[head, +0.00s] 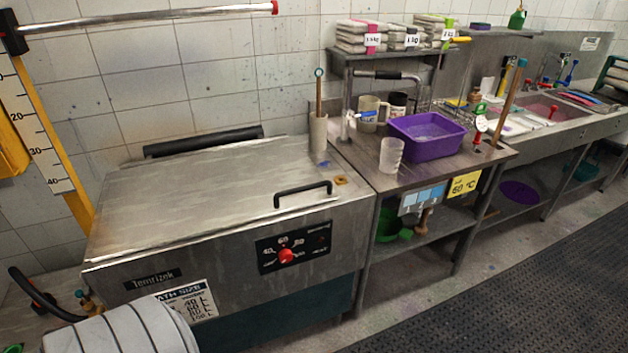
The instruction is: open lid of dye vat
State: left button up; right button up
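The dye vat is a large steel box with a control panel (294,247) and a red knob on its front, at the left and centre of the head view. Its flat steel lid (205,200) lies level on top and looks shut. A black bar handle (303,188) stands on the lid near its front right corner. A long black bar (203,140) runs along the back edge against the wall. Neither of my grippers shows in this view. The inside of the vat is hidden.
A grey cylinder with a wooden stick (318,132) stands at the lid's back right. A steel table to the right holds a purple tub (427,135) and a clear beaker (391,155). Dark matting (500,290) covers open floor at right.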

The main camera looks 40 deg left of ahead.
aim_at(184, 188)
jog(key=i, duration=1.3)
jog(key=u, duration=2)
